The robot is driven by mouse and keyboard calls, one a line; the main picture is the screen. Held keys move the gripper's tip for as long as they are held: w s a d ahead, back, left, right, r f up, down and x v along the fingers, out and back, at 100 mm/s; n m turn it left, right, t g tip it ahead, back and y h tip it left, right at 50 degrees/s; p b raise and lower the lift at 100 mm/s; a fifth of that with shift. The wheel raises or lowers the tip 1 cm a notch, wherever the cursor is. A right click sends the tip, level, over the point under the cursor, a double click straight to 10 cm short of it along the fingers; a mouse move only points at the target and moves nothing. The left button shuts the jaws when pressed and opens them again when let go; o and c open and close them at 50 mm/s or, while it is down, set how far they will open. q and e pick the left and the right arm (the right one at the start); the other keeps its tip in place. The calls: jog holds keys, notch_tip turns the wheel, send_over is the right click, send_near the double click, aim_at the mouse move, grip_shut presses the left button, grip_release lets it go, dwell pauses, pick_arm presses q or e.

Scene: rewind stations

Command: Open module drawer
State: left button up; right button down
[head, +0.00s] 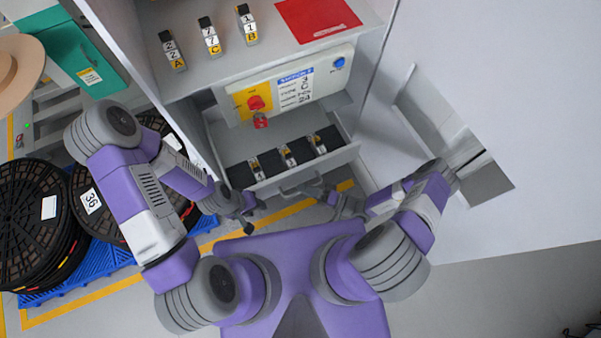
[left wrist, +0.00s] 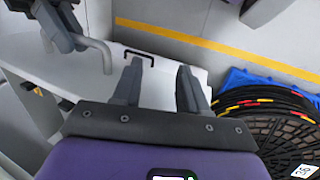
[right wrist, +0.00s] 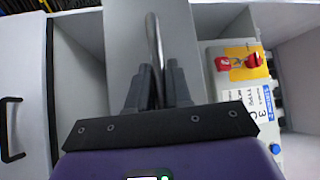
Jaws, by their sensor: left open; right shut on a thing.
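The module drawer (head: 338,160) stands out below the control panel in the head view, with several dark slots and small labelled modules (head: 290,158) visible inside. Its silver bar handle (head: 300,187) is on the front. My right gripper (head: 326,192) is shut on this handle; the right wrist view shows the bar (right wrist: 153,45) between its fingers. My left gripper (head: 248,215) is open and empty, to the left of the handle and apart from it. The left wrist view shows its spread fingers (left wrist: 162,85) and the handle (left wrist: 103,52) to their left.
The control panel (head: 290,85) has a red switch and lock. Above it are several upright labelled modules (head: 209,36) and a red mat (head: 318,17). Black reels (head: 38,205) lie on a blue pallet (head: 75,285) at left. A black handle (left wrist: 140,55) is on a white front.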

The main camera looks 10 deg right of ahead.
jog(key=shift+s+d, duration=0.2)
jog(key=shift+s, duration=0.4)
jog(key=shift+s+d, duration=0.15)
jog(key=shift+s, duration=0.45)
jog(key=c, duration=1.1)
grip_release()
jog(key=shift+c, duration=0.2)
jog(key=v, duration=0.7)
jog(key=shift+d, duration=0.3)
